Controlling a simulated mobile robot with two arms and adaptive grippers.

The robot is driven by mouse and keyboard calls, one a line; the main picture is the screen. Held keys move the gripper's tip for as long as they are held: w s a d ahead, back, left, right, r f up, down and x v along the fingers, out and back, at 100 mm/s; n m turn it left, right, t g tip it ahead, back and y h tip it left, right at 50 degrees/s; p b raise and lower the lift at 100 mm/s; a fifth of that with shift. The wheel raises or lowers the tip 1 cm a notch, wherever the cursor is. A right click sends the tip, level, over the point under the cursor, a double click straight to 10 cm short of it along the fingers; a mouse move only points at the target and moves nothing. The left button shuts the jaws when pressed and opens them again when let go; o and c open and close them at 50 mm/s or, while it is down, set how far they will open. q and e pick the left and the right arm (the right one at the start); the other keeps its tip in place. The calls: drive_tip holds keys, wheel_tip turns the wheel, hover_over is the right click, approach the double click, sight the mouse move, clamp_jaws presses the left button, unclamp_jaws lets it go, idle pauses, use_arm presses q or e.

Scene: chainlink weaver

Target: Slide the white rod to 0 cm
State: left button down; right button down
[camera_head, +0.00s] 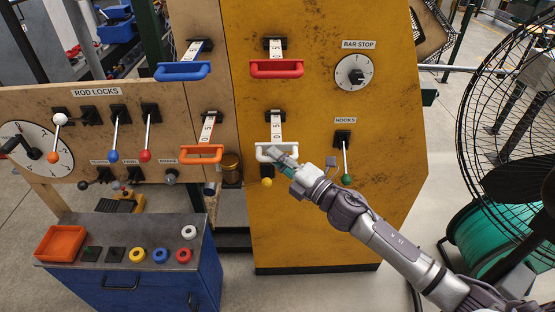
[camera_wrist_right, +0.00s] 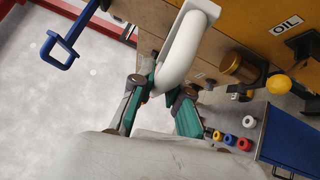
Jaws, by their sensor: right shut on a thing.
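The white rod's handle (camera_head: 264,152) is the lower right one of the pull handles on the yellow cabinet. Its marked scale strip (camera_head: 277,126) shows between the handle and the dark slot in the panel; I cannot read the exact value. My right gripper (camera_head: 283,155) is shut on the right part of the white handle. In the right wrist view the white handle (camera_wrist_right: 186,48) runs up from between the green-sided fingers (camera_wrist_right: 165,88). The fingers hide part of the handle. My left gripper is not in view.
Blue (camera_head: 182,71), red (camera_head: 277,69) and orange (camera_head: 199,153) handles stick out nearby. A green-tipped hooks lever (camera_head: 345,162) is just right of my wrist. A blue cabinet (camera_head: 150,285) stands at lower left, a large fan (camera_head: 510,100) at right.

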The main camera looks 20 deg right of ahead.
sight(277, 132)
drive_tip(key=w+d, duration=0.1)
drive_tip(key=w, duration=0.2)
drive_tip(key=w+d+b, duration=0.1)
drive_tip(key=w, duration=0.2)
drive_tip(key=w+b, duration=0.1)
drive_tip(key=w, duration=0.2)
drive_tip(key=shift+w+d+f, duration=0.1)
drive_tip(key=shift+w+d, duration=0.25)
drive_tip(key=shift+d, duration=0.2)
drive_tip(key=shift+r, duration=0.25)
drive_tip(key=c, duration=1.1)
unclamp_jaws()
drive_tip(key=shift+f, duration=0.15)
drive_tip(key=shift+c, duration=0.2)
drive_tip(key=shift+s, duration=0.1)
drive_tip(key=v, duration=1.1)
drive_tip(key=shift+s, duration=0.35)
drive_tip(key=shift+d+f, duration=0.1)
